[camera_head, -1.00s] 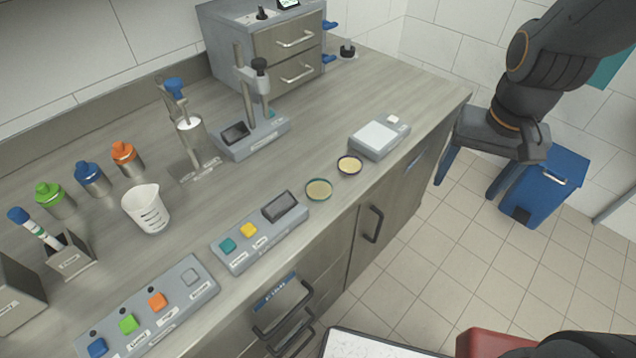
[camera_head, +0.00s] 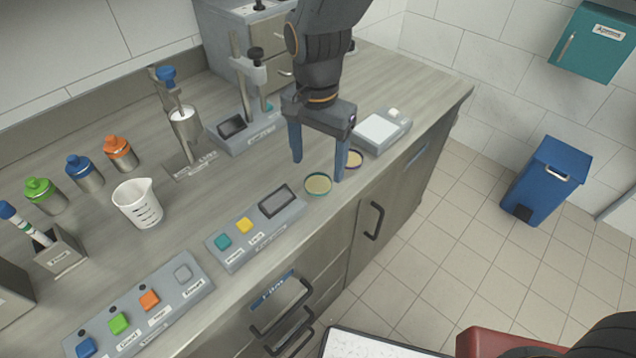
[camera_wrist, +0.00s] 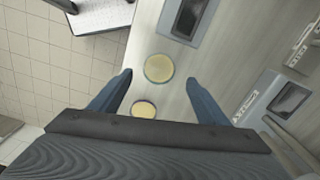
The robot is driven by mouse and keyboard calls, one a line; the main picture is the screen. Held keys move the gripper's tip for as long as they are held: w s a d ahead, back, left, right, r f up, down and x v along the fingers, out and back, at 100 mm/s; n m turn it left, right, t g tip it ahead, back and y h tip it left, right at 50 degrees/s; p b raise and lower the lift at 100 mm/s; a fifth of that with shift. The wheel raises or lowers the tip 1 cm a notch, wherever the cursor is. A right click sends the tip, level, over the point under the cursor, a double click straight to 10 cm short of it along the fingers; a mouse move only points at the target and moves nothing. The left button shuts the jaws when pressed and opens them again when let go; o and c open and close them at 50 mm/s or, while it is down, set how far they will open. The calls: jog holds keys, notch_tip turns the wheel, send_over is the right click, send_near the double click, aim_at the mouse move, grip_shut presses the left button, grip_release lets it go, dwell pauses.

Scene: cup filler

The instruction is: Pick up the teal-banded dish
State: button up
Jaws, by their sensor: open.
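The teal-banded dish (camera_head: 318,184) is a shallow round dish with pale yellow contents, on the counter in the head view. In the wrist view the teal-banded dish (camera_wrist: 159,68) lies ahead of the fingertips, near the middle. My gripper (camera_head: 318,168) is open and empty, its two blue fingers pointing down just behind the dish. In the wrist view my gripper (camera_wrist: 158,95) has its fingers spread wide. A second dish with a dark blue or purple band (camera_head: 354,159) sits beside the right finger; it also shows between the fingers in the wrist view (camera_wrist: 144,109).
A scale (camera_head: 380,130) stands right of the dishes. A button panel with a dark screen (camera_head: 257,230) lies to the left. A stand device (camera_head: 246,125) is behind my gripper. The counter's front edge is close to the dishes, with a floor drop beyond.

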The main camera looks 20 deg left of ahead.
aim_at(318, 182)
jog(key=shift+s+f+p, duration=0.2)
jog(key=shift+f+p, duration=0.55)
jog(key=shift+f, duration=1.8)
jog(key=c, duration=1.1)
